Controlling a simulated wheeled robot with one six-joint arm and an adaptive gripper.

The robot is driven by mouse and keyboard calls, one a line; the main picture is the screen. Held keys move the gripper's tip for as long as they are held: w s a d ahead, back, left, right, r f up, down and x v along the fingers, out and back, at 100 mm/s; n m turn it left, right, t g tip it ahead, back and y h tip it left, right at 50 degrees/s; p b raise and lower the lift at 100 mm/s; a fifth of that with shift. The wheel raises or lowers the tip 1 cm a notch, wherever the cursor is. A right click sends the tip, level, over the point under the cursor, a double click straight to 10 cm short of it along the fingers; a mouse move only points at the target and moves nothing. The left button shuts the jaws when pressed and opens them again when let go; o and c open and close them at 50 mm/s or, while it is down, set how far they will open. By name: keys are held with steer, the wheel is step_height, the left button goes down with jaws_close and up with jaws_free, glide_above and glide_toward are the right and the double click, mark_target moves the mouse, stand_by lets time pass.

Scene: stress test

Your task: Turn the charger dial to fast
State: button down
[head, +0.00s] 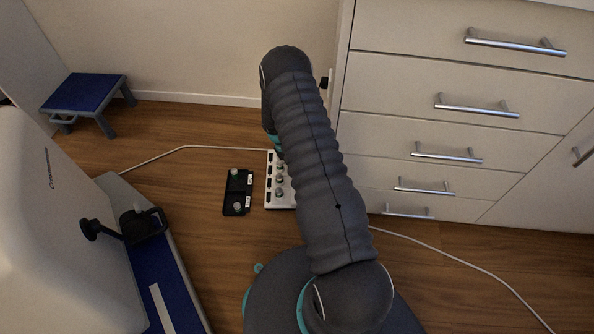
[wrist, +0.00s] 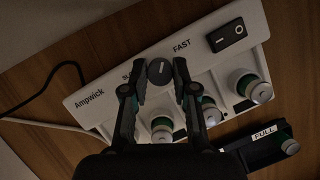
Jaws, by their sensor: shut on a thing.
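The white charger (wrist: 88,98), marked Ampwick, lies at a slant across the wrist view. Its round dark dial (wrist: 159,71) sits between the partly covered SLOW label and the FAST label (wrist: 181,47). My gripper (wrist: 157,78) is shut on the dial, with a finger on either side. A pale mark shows on the dial's face, but I cannot tell clearly which way it points. In the head view the charger (head: 270,201) stands on the floor, partly hidden by my arm, and the dial and fingertips are hidden.
Several batteries (wrist: 246,85) stand in the charger, beside a black rocker switch (wrist: 228,34). A black tray (head: 231,190) with two batteries, one part labelled FULL (wrist: 265,134), lies alongside. Cables run along the floor. White drawers (head: 400,130) stand right, a blue step stool (head: 85,92) far left.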

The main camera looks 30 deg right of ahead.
steer(key=shift+m, duration=0.5)
steer(key=c, duration=0.9)
jaws_free()
steer(key=shift+d, duration=0.1)
steer(key=shift+r, duration=0.1)
steer(key=v, duration=1.1)
steer(key=shift+w+r, duration=0.2)
steer(key=shift+r, duration=0.15)
